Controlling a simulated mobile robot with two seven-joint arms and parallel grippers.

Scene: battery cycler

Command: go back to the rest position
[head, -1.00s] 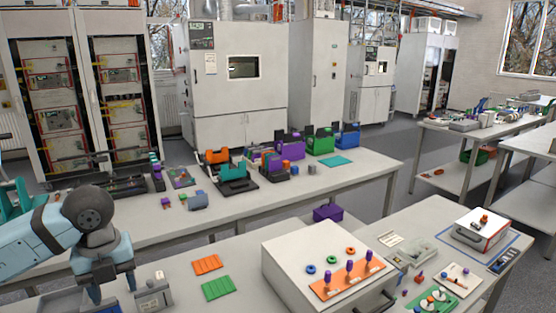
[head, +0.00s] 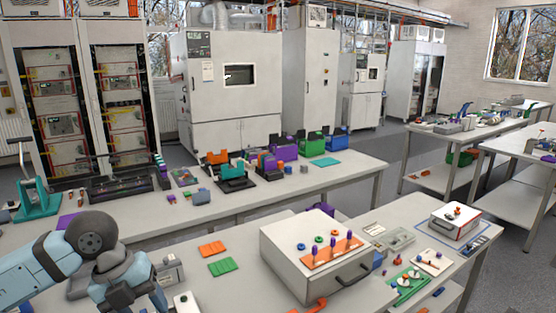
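My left arm comes in from the left edge. Its light-blue and grey wrist bends down over the near bench (head: 205,295). My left gripper (head: 130,298) points down at the bottom edge of the head view. Its fingertips are cut off or hidden, so I cannot see whether it holds anything. My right gripper is not in view.
A grey device (head: 168,272) stands close behind my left gripper. A white box (head: 290,262) with a dark handle is to the right. Orange (head: 212,249) and green (head: 222,266) plates lie between. A farther bench (head: 345,174) carries coloured holders.

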